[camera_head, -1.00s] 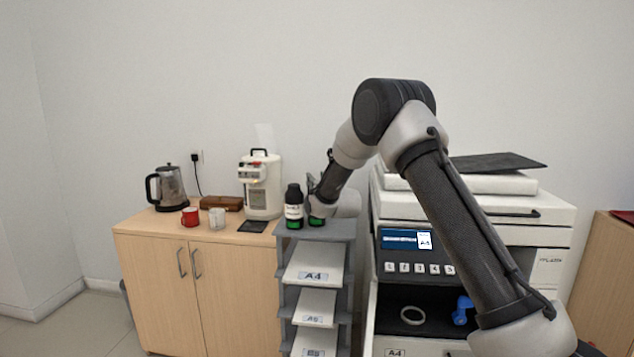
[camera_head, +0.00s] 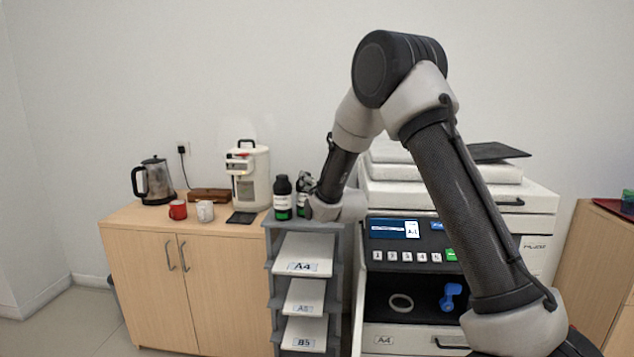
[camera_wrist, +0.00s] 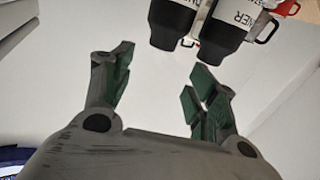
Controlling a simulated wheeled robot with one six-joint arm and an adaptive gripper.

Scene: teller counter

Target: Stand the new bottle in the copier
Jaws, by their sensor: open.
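Two black toner bottles with white labels and green bands stand upright side by side on top of the grey paper rack. The left bottle (camera_head: 282,200) is in full view; the right bottle (camera_head: 301,205) is partly hidden by my gripper (camera_head: 306,181). In the wrist view both bottles, the one at left (camera_wrist: 172,22) and the one at right (camera_wrist: 224,32), are cut off by the top edge, beyond my open, empty green-padded fingers (camera_wrist: 160,62). I cannot tell which bottle is new. The copier (camera_head: 540,200) has an open dark bay with a pale ring (camera_head: 400,302) and a blue lever (camera_head: 451,296).
The rack (camera_head: 270,240) has shelves of paper labelled A4 and B5. Left of it, a wooden cabinet (camera_head: 150,270) carries a kettle (camera_head: 154,182), a red mug (camera_head: 177,209), a white mug (camera_head: 205,211) and a white machine (camera_head: 247,180). The copier stands close at the rack's right.

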